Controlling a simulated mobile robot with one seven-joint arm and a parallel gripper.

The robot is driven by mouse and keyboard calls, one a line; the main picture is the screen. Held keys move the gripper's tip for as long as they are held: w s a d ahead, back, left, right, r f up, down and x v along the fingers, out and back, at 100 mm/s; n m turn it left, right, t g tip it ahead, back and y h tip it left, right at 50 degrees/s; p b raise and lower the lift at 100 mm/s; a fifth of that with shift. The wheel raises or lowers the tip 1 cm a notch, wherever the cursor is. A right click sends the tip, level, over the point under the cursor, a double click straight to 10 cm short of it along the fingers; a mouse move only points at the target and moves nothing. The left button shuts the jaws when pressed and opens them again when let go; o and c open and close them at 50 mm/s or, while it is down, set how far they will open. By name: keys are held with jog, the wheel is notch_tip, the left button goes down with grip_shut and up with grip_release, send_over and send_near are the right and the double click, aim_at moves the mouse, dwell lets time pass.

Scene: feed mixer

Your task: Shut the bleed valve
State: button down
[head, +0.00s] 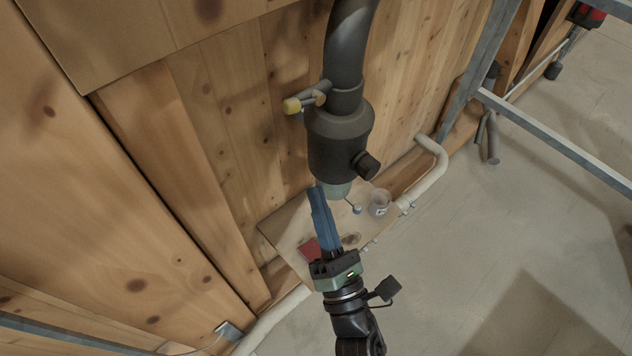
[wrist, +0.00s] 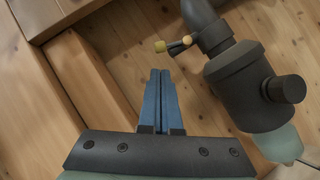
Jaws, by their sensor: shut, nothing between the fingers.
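A dark grey canister (head: 338,140) hangs on a thick grey pipe in front of the plank wall. A short handle with a yellow end (head: 292,105) sticks out at its upper left, and it also shows in the wrist view (wrist: 160,46). A thin rod with a pale ball end (head: 357,209) shows by the green bottom cup (head: 334,189). Which of these belongs to the bleed valve, I cannot tell. My gripper (head: 316,189) is shut and empty, its blue fingers pointing up. In the wrist view the fingertips (wrist: 160,73) are below and apart from the yellow-ended handle.
A wooden shelf (head: 285,228) below the canister carries a clear cup (head: 379,203) and a red item (head: 309,249). A pale pipe (head: 432,172) runs along the wall. Metal rails (head: 560,143) cross at right. The floor at right is mostly clear.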

aim_at(294, 111)
jog(key=p+x, duration=0.2)
jog(key=x, duration=1)
jog(key=shift+r+m+h+p, duration=0.4)
jog(key=shift+r+m+p, duration=0.05)
jog(key=shift+m+p, duration=0.25)
jog(key=r+m+h+p, duration=0.1)
jog(key=m+p, duration=0.1)
jog(key=r+m+g+h+p, duration=0.1)
jog(key=m+p, duration=0.1)
jog(key=p, duration=0.1)
jog(key=d+r+m+g+h+p, duration=0.1)
jog(key=r+m+p, duration=0.1)
jog(key=p, duration=0.1)
jog(key=shift+w+r+m+h, duration=0.15)
jog(key=shift+w+m+h, duration=0.1)
jog(key=shift+m+h, duration=0.05)
jog(key=m+g+p, duration=0.1)
jog(key=p, duration=0.3)
jog(key=w+d+r+m+g+p, duration=0.1)
jog(key=m+p, duration=0.1)
jog(key=p, duration=0.2)
jog(key=d+m+g+p, duration=0.1)
jog(key=m+p, duration=0.1)
jog(key=p, duration=0.3)
jog(key=shift+w+d+r+g, duration=0.1)
jog(key=shift+w+r+g, duration=0.2)
jog(key=shift+w, duration=0.05)
